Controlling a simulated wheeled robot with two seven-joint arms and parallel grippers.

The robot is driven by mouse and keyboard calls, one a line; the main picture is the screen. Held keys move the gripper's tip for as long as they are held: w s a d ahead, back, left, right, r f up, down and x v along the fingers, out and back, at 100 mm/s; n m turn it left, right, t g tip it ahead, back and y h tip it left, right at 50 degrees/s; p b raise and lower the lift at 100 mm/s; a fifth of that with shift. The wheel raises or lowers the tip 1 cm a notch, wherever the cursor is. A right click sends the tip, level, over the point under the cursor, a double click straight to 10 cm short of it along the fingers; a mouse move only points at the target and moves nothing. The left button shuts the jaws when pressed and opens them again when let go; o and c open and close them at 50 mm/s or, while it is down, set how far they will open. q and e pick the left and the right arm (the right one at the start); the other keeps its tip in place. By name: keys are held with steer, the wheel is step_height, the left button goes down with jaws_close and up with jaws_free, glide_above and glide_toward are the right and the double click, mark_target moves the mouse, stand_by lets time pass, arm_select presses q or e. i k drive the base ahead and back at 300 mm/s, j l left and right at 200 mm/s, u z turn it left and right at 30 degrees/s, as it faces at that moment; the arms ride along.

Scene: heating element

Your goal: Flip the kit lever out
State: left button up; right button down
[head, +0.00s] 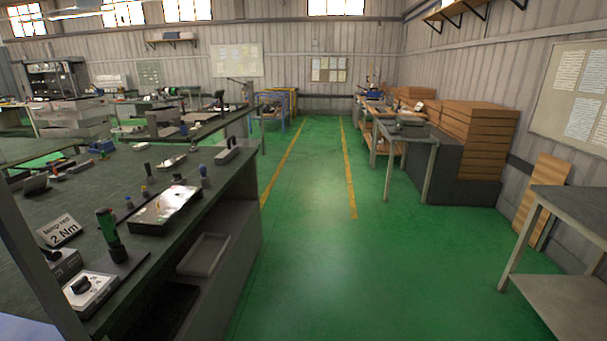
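Neither of my grippers shows in the head view. I cannot make out a kit lever for sure. A light box with a black knob or handle (84,290) sits on the near left bench (95,190), at its front corner. A green-handled tool (108,230) stands upright just behind it. A shallow metal tray (165,208) with a shiny inside lies farther along the same bench.
A grey bin (204,254) sits on a shelf under the left bench. A green floor aisle (305,220) with yellow lines is clear ahead. A grey table (575,208) stands at the right. Stacked brown boxes (478,135) stand at the back right.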

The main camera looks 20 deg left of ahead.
mark_target(36, 249)
steer(key=i, duration=0.9)
steer(key=u, duration=4)
